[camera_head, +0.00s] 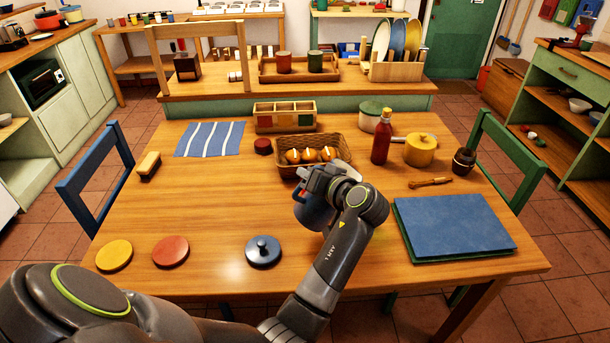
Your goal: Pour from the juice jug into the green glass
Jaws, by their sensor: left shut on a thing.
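My left gripper (322,184) is over the middle of the table, just in front of the bread basket. It is shut on a blue-grey rounded vessel (312,213), which looks like the jug. The gripper and wrist hide much of it, so its spout, contents and exact tilt cannot be made out. No green glass shows clearly on the table. A dark green cup (315,62) stands beside a dark red cup (284,63) on a wooden tray on the raised shelf behind. My right gripper is not in view.
A basket of bread (313,155), red bottle (382,138), yellow pot (420,149) and wooden box (285,118) stand behind the gripper. A blue lid (263,251) and red and yellow discs (171,251) lie in front. A blue board (455,226) lies right. The table's left middle is clear.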

